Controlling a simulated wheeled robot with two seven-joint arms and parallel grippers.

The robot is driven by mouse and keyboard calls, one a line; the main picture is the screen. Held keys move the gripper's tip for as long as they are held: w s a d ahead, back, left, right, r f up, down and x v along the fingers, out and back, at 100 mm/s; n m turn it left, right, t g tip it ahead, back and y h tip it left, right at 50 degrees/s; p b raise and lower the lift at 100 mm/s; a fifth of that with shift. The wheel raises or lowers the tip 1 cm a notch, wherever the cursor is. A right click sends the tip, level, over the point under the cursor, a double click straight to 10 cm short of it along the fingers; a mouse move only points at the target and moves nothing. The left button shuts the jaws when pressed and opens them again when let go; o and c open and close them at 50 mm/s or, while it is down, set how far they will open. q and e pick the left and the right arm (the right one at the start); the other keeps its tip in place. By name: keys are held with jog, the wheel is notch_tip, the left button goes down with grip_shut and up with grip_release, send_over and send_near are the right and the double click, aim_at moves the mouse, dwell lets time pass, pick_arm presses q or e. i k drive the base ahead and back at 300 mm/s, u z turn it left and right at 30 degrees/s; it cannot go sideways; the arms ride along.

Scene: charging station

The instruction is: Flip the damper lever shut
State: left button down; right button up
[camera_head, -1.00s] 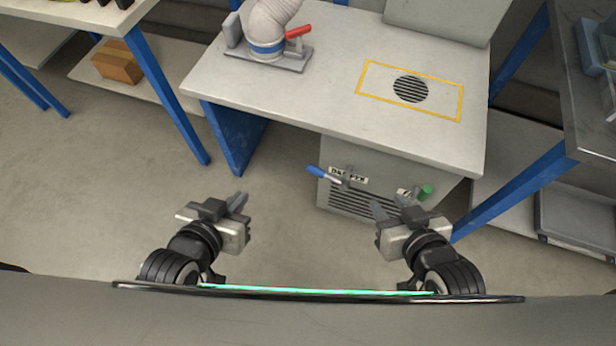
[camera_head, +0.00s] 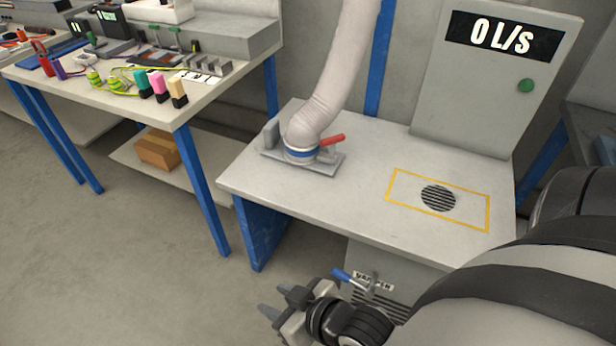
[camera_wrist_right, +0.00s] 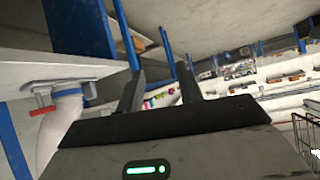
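The damper lever (camera_head: 342,275) has a blue handle and sits on the front of the grey unit (camera_head: 355,253) under the workbench, beside a partly covered label. Its handle points up and to the left in the head view. My right gripper (camera_head: 275,300) is to the left of the lever and slightly below it in that view, apart from it. In the right wrist view its two fingers (camera_wrist_right: 160,88) are spread with nothing between them. The lever cannot be made out in the wrist view. My left gripper is out of view.
A hose with a red-handled clamp (camera_head: 331,140) stands on the workbench (camera_head: 360,190), near a round vent (camera_head: 438,198). A panel behind (camera_head: 490,90) reads 0 L/S. A cluttered table (camera_head: 130,105) stands at left. My right arm covers the lower right.

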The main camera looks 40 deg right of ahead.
aim_at(368, 291)
jog(key=k, duration=0.8)
jog(key=z, duration=1.45)
jog(key=i, duration=0.5)
jog(key=u, duration=0.05)
